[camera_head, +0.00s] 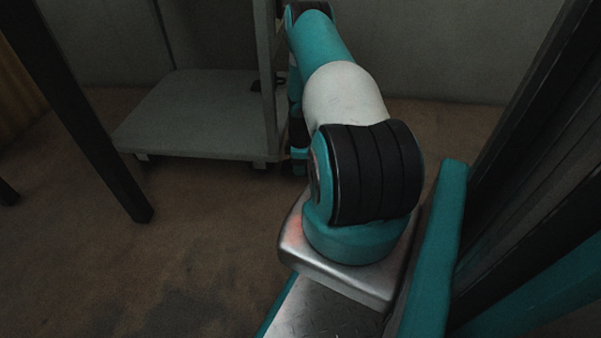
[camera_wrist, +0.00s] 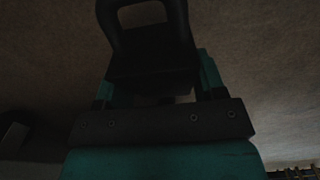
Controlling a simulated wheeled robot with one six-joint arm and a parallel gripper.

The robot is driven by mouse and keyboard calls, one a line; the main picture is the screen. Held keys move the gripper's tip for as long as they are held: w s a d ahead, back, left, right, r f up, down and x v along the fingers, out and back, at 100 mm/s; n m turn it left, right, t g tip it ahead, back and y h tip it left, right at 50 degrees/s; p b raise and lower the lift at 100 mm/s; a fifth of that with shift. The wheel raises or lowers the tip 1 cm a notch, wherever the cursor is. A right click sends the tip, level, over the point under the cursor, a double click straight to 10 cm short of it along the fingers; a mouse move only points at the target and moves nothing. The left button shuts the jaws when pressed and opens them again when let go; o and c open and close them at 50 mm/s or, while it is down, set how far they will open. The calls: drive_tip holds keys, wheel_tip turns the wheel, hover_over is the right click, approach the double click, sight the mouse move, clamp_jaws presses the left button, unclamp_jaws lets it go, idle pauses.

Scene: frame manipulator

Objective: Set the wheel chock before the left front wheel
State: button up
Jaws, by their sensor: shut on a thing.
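In the wrist view, a black wheel chock (camera_wrist: 152,62) with a loop handle at its top sits between the teal fingers of my gripper (camera_wrist: 157,84). My gripper is shut on it. The floor shows around the chock. In the head view, my gripper and the chock are hidden behind my arm. A grey cart (camera_head: 195,115) with a low flat deck and an upright stands left of my arm. No wheel shows clearly.
A dark post (camera_head: 95,125) stands on the left of the head view. A grey wall (camera_head: 450,50) closes off the back. Brown floor (camera_head: 190,220) is clear in front of the cart. A dark, partly cut-off shape (camera_wrist: 12,138) shows at the wrist view's left edge.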

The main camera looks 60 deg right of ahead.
drive_tip(key=f+b, duration=0.3)
drive_tip(key=b, duration=0.1)
drive_tip(key=shift+w+d+f, duration=0.15)
drive_tip(key=shift+d+f, duration=0.2)
drive_tip(key=shift+d, duration=0.05)
drive_tip(key=shift+r, duration=0.15)
drive_tip(key=o, duration=1.1)
wheel_tip(320, 180, up, 12)
drive_tip(key=p, duration=0.7)
drive_tip(key=shift+p, duration=0.35)
